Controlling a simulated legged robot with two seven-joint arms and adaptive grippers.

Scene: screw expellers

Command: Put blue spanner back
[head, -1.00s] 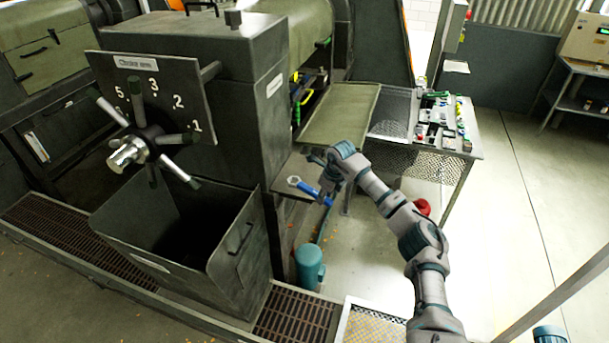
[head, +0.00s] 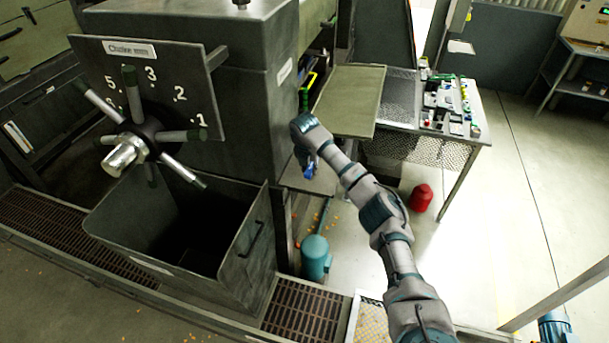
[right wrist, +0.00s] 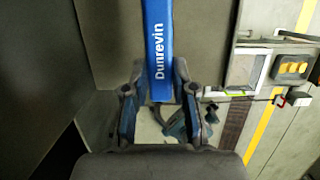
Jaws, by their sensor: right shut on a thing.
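The blue spanner (right wrist: 158,45) is held in my right gripper (right wrist: 158,92). In the right wrist view its blue handle, lettered "Dunrevin", runs up from between the two fingers and out of the top edge. In the head view only a small blue part of the spanner (head: 308,171) shows below my right wrist. The rest is hidden by the arm. My right gripper is beside the right side of the dark machine housing, left of the flat green tray. My left gripper is not in view.
The machine housing (head: 230,110) with its choke lever wheel stands at left, above an open dark bin (head: 135,245). The green tray (head: 350,95) and a mesh-sided table (head: 455,131) with small items stand behind. A teal motor (head: 315,260) and a red object (head: 421,198) are on the floor.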

